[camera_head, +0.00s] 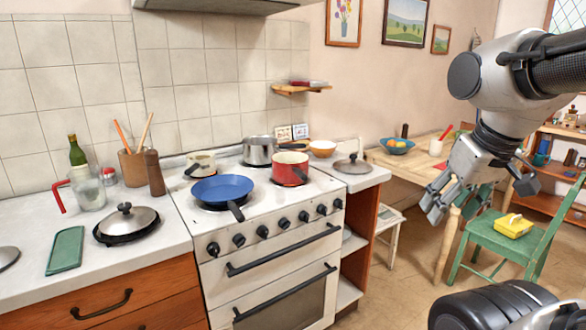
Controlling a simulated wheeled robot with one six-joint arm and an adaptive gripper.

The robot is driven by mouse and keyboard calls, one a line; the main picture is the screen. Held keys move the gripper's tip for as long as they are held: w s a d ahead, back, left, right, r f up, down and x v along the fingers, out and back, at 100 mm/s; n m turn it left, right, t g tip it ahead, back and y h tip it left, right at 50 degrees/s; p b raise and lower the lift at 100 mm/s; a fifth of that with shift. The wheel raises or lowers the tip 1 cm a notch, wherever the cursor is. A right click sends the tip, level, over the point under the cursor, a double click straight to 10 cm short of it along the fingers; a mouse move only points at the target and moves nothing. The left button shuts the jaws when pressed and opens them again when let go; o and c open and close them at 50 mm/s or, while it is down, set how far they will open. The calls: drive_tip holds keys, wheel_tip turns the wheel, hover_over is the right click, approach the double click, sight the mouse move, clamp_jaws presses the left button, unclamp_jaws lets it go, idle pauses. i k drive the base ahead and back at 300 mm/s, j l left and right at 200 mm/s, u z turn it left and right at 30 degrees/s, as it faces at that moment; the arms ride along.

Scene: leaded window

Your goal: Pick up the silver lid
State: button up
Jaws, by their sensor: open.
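A silver lid with a dark knob (353,164) lies on the small white counter to the right of the stove. A second silver lid with a dark knob (127,219) rests on the left counter, with a black rim or flat black item under it. Which one the task means, I cannot tell. My gripper (482,194) is open and appears empty. It hangs in the air at the right, pointing down, to the right of the nearer lid and apart from both.
The stove (275,225) carries a blue frying pan (222,188), a red pot (290,169) and other pots. A bottle (77,158), a glass jug and a utensil holder stand on the left counter. A green chair (510,240) and wooden table (415,165) are at right.

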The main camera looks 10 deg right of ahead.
sight(128, 219)
drive_tip(key=i+l+u, duration=0.15)
drive_tip(key=l, duration=0.15)
drive_tip(key=i+l+u, duration=0.15)
drive_tip(key=l, duration=0.2)
drive_tip(key=j+z, duration=0.15)
drive_tip(key=j, duration=0.85)
drive_tip(key=j+z, duration=0.2)
drive_tip(key=j, duration=0.8)
drive_tip(key=j+z, duration=0.15)
drive_tip(key=j, duration=0.8)
drive_tip(key=i+l, duration=0.1)
drive_tip(key=l, duration=0.25)
drive_tip(key=i+l, duration=0.15)
drive_tip(key=l, duration=0.25)
drive_tip(key=i+l, duration=0.1)
drive_tip(key=l, duration=0.25)
